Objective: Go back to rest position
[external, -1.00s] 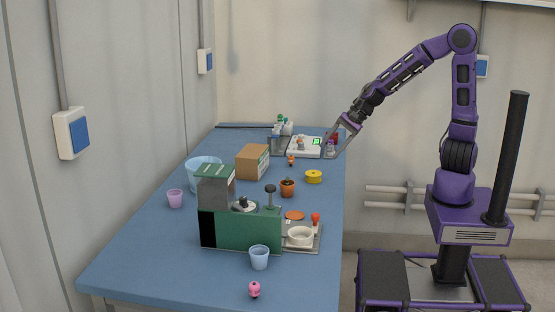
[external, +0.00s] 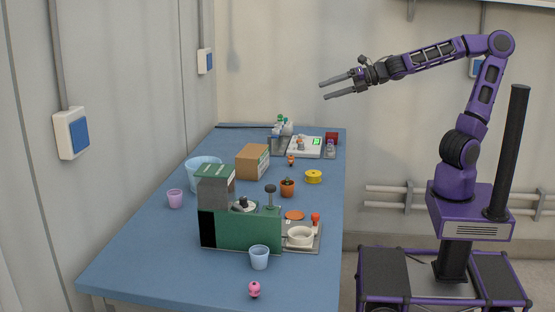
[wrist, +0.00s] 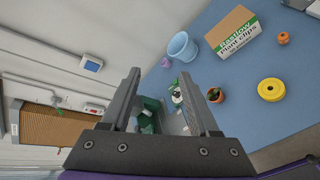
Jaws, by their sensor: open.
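My gripper (external: 322,90) is open and empty, held in the air above the right edge of the blue table (external: 150,240). Its fingers point left in the external view, and nothing is between them. In the wrist view my gripper (wrist: 165,80) shows both fingers apart, with the tabletop and the green machine beyond them. My purple arm reaches left from its base, with the forearm nearly level. No part of my gripper touches the table or anything on it.
The table holds a cardboard box (external: 247,161), a green machine (external: 235,230), a yellow spool (external: 313,177), a blue bucket (external: 197,172), a potted plant (external: 288,188), cups and a pink figure (external: 254,289). A white scale (external: 304,152) stands at the far end. Air around my gripper is clear.

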